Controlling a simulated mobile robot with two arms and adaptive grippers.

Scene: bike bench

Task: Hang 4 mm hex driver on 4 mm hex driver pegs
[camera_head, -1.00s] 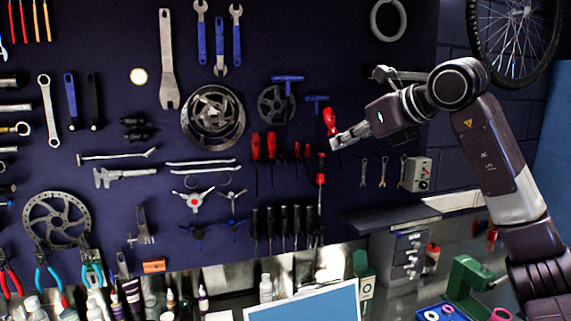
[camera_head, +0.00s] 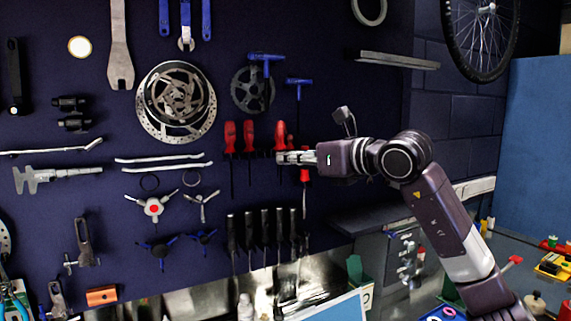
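The 4 mm hex driver (camera_head: 280,134) has a red handle and is upright in front of the dark pegboard. My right gripper (camera_head: 281,157) is shut on it below the thick part of the handle, with the fingers pointing left. The driver is in line with the row of red-handled drivers. The pegs behind it are hidden by the driver and fingers, and I cannot tell whether it touches them. My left gripper is not in view.
Two red drivers (camera_head: 239,137) hang just left of the held one. Another red driver (camera_head: 305,175) hangs below my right wrist. Black-handled drivers (camera_head: 264,230) hang lower down. A blue T-handle tool (camera_head: 299,82) and a chainring (camera_head: 252,90) hang above.

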